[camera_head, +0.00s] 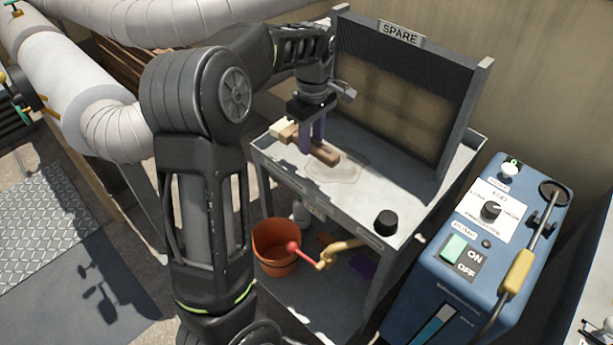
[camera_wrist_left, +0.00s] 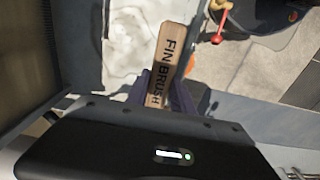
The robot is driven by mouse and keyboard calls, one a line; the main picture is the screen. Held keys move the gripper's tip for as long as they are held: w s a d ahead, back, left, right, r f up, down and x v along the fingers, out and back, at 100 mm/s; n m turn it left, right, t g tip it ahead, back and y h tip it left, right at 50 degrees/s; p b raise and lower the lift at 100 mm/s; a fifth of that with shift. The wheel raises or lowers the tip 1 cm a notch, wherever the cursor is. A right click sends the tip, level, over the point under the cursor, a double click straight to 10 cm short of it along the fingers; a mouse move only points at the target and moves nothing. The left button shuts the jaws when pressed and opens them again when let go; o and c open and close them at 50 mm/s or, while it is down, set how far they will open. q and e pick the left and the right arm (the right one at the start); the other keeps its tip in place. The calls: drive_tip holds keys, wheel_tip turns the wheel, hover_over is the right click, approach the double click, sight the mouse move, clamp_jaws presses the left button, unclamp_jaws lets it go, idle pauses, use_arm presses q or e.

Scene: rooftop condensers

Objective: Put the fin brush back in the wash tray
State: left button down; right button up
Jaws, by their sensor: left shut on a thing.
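The fin brush (camera_head: 327,155) has a brown wooden handle and a pale head at its left end. In the left wrist view its handle (camera_wrist_left: 168,50) reads "FIN BRUSH". My left gripper (camera_head: 313,143) points down and is shut across the brush; its purple-grey fingers also show in the wrist view (camera_wrist_left: 161,92). The brush is over the grey wash tray (camera_head: 343,215), a rimmed top on a stand. A wet patch lies beside and under the handle. I cannot tell whether the brush touches the tray surface. My right gripper is not in view.
A finned panel marked "SPARE" (camera_head: 408,100) stands along the tray's back. A black knob (camera_head: 385,222) sits at its front right corner. Below are an orange bucket (camera_head: 272,248) and a red-handled tap (camera_head: 293,247). A blue pump unit (camera_head: 480,255) stands at right.

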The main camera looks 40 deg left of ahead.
use_arm(q)
hover_over(311, 178)
drive_tip(key=shift+f+b, duration=0.35)
drive_tip(key=shift+f, duration=2.2)
drive_tip(key=shift+f+b, duration=0.35)
drive_tip(key=shift+f, duration=2.15)
drive_tip(key=shift+f, duration=0.15)
drive_tip(key=c, duration=1.1)
unclamp_jaws()
